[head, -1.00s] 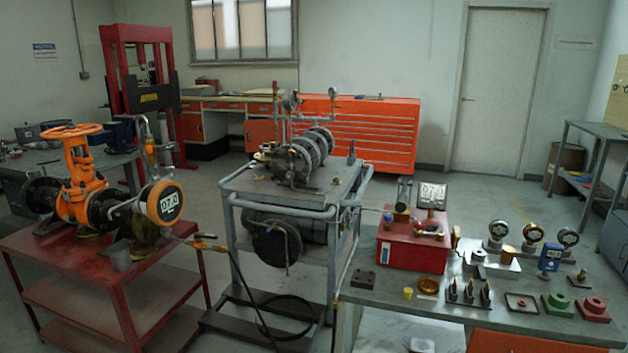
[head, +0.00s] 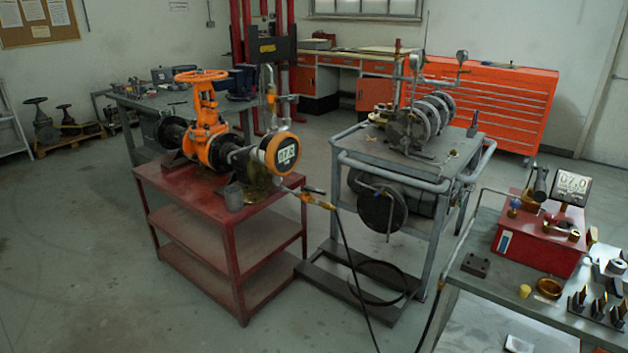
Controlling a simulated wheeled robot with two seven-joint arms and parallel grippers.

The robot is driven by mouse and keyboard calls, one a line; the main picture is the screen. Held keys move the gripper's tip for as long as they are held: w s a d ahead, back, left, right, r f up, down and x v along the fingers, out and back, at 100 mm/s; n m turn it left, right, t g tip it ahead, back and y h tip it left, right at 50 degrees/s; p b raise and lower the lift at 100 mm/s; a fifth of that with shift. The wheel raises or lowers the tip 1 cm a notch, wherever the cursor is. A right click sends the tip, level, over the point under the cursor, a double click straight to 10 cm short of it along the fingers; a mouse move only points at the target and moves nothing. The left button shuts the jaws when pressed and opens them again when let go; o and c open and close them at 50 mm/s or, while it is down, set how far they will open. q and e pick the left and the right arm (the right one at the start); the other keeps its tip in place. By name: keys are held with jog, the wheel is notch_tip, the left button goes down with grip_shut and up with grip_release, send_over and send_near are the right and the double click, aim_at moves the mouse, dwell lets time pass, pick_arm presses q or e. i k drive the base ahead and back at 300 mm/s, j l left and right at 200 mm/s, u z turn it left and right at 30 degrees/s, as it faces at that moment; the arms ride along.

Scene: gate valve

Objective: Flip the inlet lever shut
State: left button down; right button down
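The orange gate valve (head: 207,135) with its orange handwheel (head: 201,76) stands on a red cart left of centre in the head view. Below the gauge, a brass hose fitting (head: 316,201) carries a small dark lever (head: 313,190). A second small lever (head: 287,98) sticks out from the thin upright pipe above the gauge. I cannot tell which is the inlet lever, or whether either is open. Neither of my grippers is in view.
The red cart (head: 255,228) stands beside a grey trolley (head: 388,165) with pump parts. A black hose (head: 352,255) runs from the fitting to the floor. A bench (head: 470,262) with a red test box (head: 540,240) is at right. Floor left of the cart is clear.

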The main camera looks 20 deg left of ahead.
aim_at(307, 188)
jog(key=i+j+u, duration=0.35)
jog(key=i+j, duration=0.4)
jog(key=i, duration=0.15)
